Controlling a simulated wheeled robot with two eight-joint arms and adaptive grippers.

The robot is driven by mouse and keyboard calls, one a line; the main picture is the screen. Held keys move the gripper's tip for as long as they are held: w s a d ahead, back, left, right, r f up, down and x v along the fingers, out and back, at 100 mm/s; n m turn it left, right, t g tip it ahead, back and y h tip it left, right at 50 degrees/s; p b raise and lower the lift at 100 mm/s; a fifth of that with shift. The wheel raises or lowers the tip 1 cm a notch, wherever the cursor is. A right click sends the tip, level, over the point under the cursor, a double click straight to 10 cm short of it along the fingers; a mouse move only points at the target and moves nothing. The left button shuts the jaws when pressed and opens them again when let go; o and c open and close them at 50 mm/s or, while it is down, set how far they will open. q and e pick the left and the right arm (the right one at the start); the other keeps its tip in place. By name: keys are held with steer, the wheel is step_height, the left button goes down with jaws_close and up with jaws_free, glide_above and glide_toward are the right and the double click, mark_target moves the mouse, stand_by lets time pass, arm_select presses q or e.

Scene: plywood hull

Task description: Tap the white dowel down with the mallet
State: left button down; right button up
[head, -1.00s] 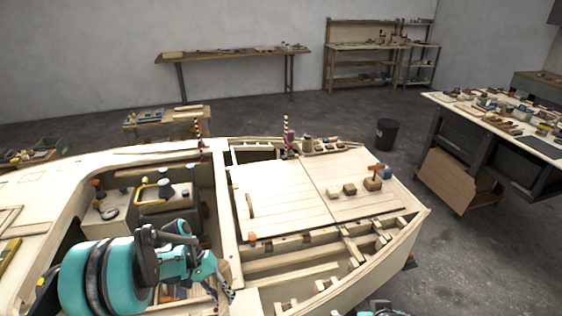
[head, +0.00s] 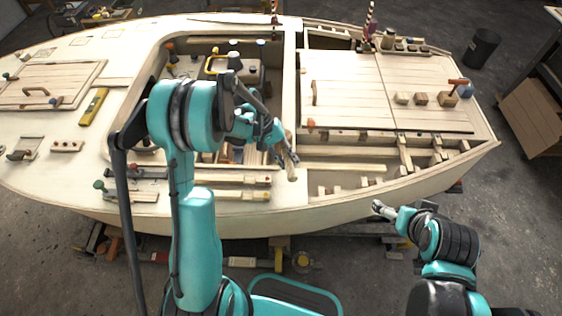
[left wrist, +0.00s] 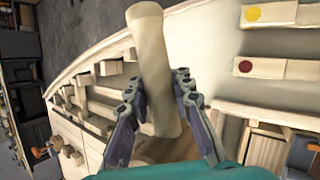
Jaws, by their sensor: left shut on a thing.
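My left gripper (head: 286,150) is over the inner edge of the hull, by the crossbeam between the cockpit and the right-hand deck. It is shut on a pale wooden round piece, which looks like the mallet's handle (head: 291,169). In the left wrist view the handle (left wrist: 150,55) stands between the two fingers (left wrist: 158,100), with its flared end pointing away. A wider wooden part low between the fingers is mostly hidden. My right gripper (head: 381,208) is outside the hull's near side, apart from everything; its jaw opening is too small to read. I cannot make out the white dowel for certain.
The plywood hull (head: 160,207) fills the middle. Battens with a yellow dot (left wrist: 252,14) and a dark red dot (left wrist: 245,66) lie right of the handle. Small blocks (head: 421,98) stand on the right deck. A yellow level (head: 94,107) lies on the left deck.

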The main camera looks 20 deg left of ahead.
arm_select(q)
steer(key=w+d+r+n+t+p, duration=0.2)
steer(key=w+d+r+n+t, duration=0.1)
steer(key=w+d+r+n, duration=0.1)
steer(key=shift+s+d+f+b, duration=0.1)
steer(key=shift+f+b, duration=1.6)
steer(key=shift+f, duration=1)
arm_select(e)
steer(key=shift+f, duration=0.2)
steer(key=shift+f, duration=0.15)
